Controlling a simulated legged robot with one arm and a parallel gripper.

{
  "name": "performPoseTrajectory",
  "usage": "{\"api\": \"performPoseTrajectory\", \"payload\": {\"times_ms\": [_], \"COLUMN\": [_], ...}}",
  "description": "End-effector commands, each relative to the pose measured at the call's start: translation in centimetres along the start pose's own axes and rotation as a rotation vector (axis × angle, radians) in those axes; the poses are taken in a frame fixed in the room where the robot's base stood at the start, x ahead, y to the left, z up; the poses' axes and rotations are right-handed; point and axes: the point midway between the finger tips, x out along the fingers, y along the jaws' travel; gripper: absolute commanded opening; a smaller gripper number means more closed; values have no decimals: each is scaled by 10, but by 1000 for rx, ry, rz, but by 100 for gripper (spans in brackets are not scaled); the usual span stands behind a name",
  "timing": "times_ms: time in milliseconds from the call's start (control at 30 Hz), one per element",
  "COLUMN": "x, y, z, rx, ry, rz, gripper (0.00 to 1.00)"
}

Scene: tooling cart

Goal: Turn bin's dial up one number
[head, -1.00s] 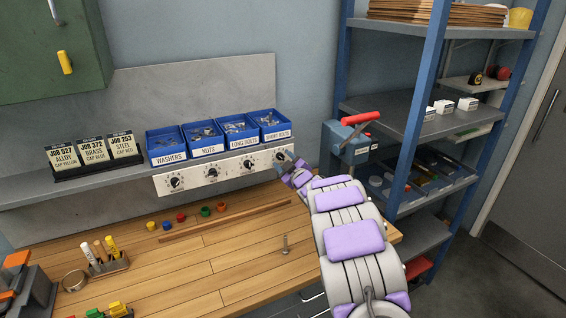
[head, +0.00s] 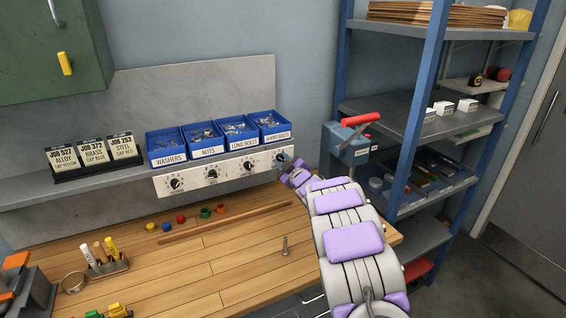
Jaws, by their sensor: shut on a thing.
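A pale panel (head: 229,173) under the shelf carries a row of dark dials, one below each blue bin. The washers dial (head: 175,183), the nuts dial (head: 212,174) and the long bolts dial (head: 248,165) stand free. My gripper (head: 284,161) is at the panel's right end, shut on the short bolts dial, which it mostly hides. The bins are labelled washers (head: 167,159), nuts (head: 209,152), long bolts (head: 244,142) and short bolts (head: 278,136). The dial numbers are too small to read.
Job cards (head: 95,155) stand left of the bins. The wooden bench (head: 210,262) below holds coloured caps, a strip, an upright bolt (head: 285,245) and a marker holder (head: 107,266). A blue shelf rack (head: 412,110) and a red-handled tool (head: 350,140) stand to the right.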

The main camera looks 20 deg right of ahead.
Motion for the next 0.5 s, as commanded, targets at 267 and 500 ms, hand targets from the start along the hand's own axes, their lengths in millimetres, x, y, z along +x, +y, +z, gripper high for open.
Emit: {"api": "performPoseTrajectory", "payload": {"times_ms": [267,500], "x": [0,0], "y": [0,2], "z": [0,-4], "rx": [10,97], "ry": [-1,-1], "rz": [-2,-1], "gripper": [0,0]}}
